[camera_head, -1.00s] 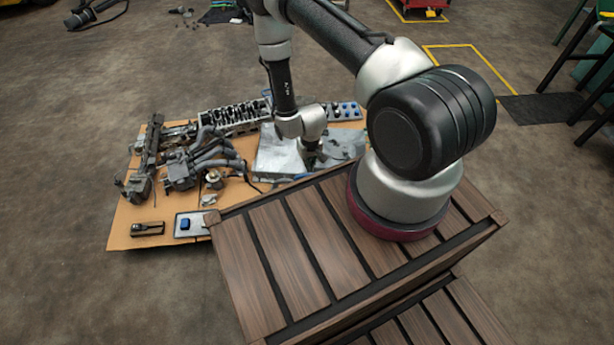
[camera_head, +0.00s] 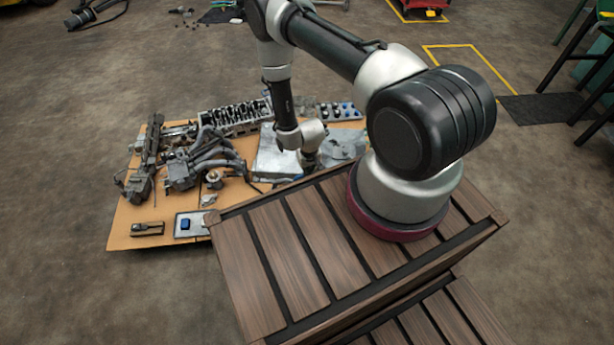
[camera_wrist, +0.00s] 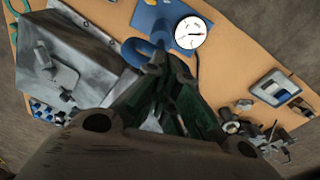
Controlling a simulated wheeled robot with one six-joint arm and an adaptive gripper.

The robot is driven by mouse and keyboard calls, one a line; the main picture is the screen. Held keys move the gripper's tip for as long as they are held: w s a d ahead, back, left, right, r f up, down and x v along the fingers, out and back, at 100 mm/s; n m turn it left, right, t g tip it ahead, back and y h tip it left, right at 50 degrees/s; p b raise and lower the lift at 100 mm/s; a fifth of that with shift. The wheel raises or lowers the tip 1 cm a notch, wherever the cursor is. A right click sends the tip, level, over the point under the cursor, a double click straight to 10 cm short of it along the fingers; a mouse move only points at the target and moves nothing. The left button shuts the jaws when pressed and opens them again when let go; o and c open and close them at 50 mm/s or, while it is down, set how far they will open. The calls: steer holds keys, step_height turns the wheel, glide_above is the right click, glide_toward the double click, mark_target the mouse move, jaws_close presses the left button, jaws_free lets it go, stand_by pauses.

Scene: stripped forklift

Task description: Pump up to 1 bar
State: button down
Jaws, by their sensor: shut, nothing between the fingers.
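In the wrist view, a round white pressure gauge (camera_wrist: 190,32) with a dark rim sits at the top, on or beside a blue part (camera_wrist: 158,14). Its needle is too small to read. A curved blue piece (camera_wrist: 136,50), perhaps a pump handle or hose, lies just left of my fingertips. My gripper (camera_wrist: 168,72) is shut and empty, pointing at the area just below the gauge. I cannot tell whether it touches the blue piece. In the head view, my gripper and the gauge are hidden.
A tan board (camera_head: 190,235) on the floor holds grey engine parts (camera_head: 195,160) and a metal block (camera_head: 275,160), which also shows in the wrist view (camera_wrist: 75,65). A small tray with a blue item (camera_head: 187,224) lies near its front edge.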

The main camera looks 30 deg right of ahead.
steer(key=shift+f, duration=0.45)
step_height(320, 180, down, 4)
steer(key=shift+f, duration=0.1)
steer(key=s, duration=0.1)
steer(key=s+r, duration=0.1)
steer(key=s, duration=0.1)
steer(key=shift+a, duration=0.15)
stand_by(0.4)
steer(key=shift+r, duration=0.1)
step_height(320, 180, up, 12)
steer(key=s, duration=0.1)
stand_by(0.3)
stand_by(0.5)
